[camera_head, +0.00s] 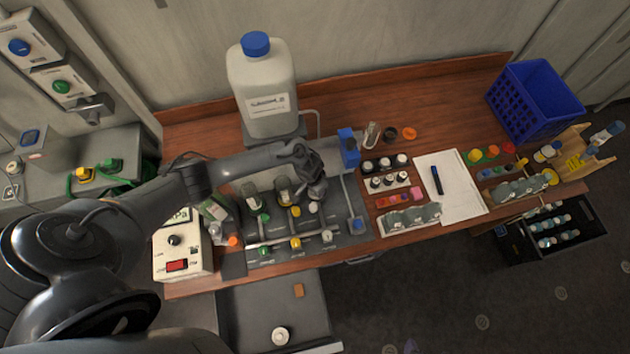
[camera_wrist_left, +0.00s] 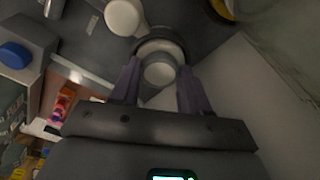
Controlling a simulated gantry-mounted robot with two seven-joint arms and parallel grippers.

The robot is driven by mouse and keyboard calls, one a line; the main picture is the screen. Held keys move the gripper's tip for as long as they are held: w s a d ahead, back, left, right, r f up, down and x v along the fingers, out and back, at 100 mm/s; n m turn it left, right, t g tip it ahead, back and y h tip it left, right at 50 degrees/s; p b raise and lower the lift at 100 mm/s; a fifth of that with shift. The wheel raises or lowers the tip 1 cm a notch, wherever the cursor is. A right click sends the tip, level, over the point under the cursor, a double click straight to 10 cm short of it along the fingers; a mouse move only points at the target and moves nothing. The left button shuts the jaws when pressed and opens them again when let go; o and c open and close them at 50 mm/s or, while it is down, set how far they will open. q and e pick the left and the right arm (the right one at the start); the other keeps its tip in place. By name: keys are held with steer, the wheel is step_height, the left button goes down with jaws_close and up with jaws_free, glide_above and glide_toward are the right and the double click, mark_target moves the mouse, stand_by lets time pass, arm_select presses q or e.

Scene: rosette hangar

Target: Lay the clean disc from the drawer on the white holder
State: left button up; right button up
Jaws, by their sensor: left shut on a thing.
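My left gripper (camera_head: 314,188) is over the right part of the dark valve panel (camera_head: 290,240). In the left wrist view its fingers (camera_wrist_left: 158,88) are shut on a round, cup-like piece with a dark rim (camera_wrist_left: 160,46) and a pale round middle. A white round cap (camera_head: 313,207) sits on the panel just below the gripper; I cannot tell whether it is the white holder. I cannot make out a clean disc. My right gripper is out of view.
Two clear cups (camera_head: 283,190) stand on the panel left of the gripper. Small bottles, a white sheet (camera_head: 448,195) and a blue crate (camera_head: 533,100) are further right.

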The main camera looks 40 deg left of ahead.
arm_select(q)
steer(key=o, duration=1.4)
steer(key=shift+c, duration=0.2)
step_height(320, 180, up, 5)
steer(key=p, duration=0.6)
steer(key=shift+r, duration=1.25)
